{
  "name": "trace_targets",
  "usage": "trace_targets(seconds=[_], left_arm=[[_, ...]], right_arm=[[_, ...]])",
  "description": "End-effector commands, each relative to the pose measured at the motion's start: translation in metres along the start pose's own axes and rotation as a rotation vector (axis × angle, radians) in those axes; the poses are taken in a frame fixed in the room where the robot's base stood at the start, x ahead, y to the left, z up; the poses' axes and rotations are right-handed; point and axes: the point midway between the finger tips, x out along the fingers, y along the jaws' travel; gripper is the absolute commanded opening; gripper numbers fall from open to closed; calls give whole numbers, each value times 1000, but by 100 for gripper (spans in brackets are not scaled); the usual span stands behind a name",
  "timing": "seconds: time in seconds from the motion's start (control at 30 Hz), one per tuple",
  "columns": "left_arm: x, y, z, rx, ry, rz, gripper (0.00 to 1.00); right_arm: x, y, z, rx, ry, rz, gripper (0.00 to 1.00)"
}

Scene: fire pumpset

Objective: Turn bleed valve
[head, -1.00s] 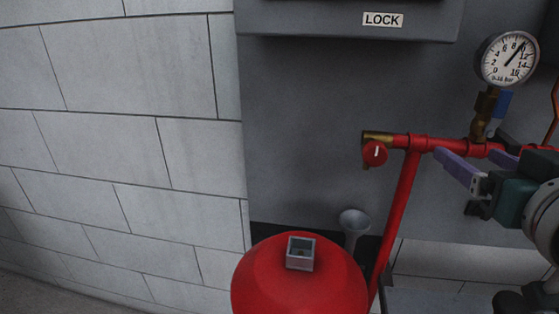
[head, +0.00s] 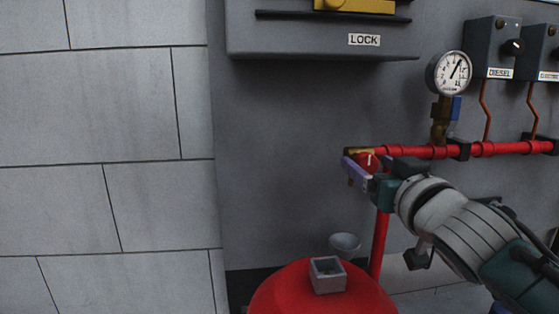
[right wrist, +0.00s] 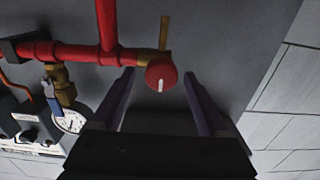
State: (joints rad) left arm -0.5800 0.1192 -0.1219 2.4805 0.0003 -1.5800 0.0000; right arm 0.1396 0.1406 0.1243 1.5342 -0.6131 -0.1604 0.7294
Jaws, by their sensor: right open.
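The bleed valve has a round red knob (head: 367,161) with a white mark, on a brass fitting (head: 357,151) at the left end of the red pipe. My right gripper (head: 369,168) is at the valve in the head view, its purple fingers open on either side of the knob. In the right wrist view the knob (right wrist: 161,72) lies ahead of and between the open fingertips (right wrist: 158,74). I cannot tell whether either finger touches it. Part of the valve is hidden by a finger in the head view. My left gripper is not in view.
A pressure gauge (head: 449,73) stands above the red pipe (head: 495,149). A red tank (head: 285,293) and a grey funnel (head: 345,243) are below the valve. A grey cabinet labelled LOCK (head: 318,42) is above. The white block wall (head: 110,120) is at left.

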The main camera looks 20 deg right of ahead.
Motion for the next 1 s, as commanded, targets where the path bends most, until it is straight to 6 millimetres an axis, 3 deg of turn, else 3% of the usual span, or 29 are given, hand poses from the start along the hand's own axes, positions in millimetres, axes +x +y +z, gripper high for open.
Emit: trace_targets(seconds=[0.2,0.5,1.0], left_arm=[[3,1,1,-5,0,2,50],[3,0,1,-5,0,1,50],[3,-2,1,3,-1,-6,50]], right_arm=[[17,0,0,-2,0,-1,78],[18,0,0,-1,0,-1,77],[18,0,0,-1,0,-1,20]])
